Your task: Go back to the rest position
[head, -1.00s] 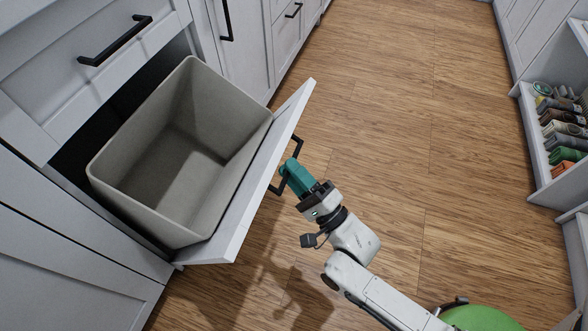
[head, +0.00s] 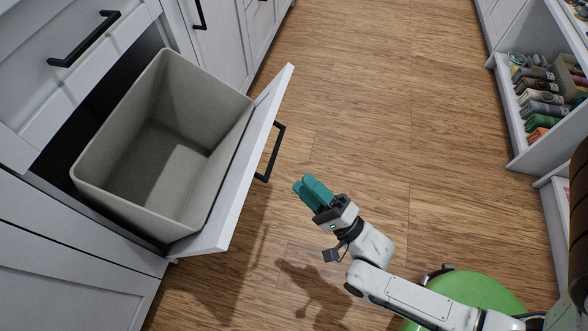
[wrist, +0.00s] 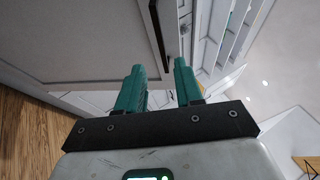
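My gripper (head: 312,191) has teal fingers and is in the middle of the head view, over the wooden floor. It is to the right of the pulled-out bin drawer front (head: 236,185) and its black handle (head: 271,152), apart from both. In the wrist view the two teal fingers (wrist: 158,85) stand apart with nothing between them, so the gripper is open and empty. The drawer is tilted out and holds an empty-looking grey bin (head: 160,150).
White cabinets with black handles, one on a drawer (head: 84,40), line the left. The wooden floor (head: 390,110) between is clear. My green base shows at the bottom right.

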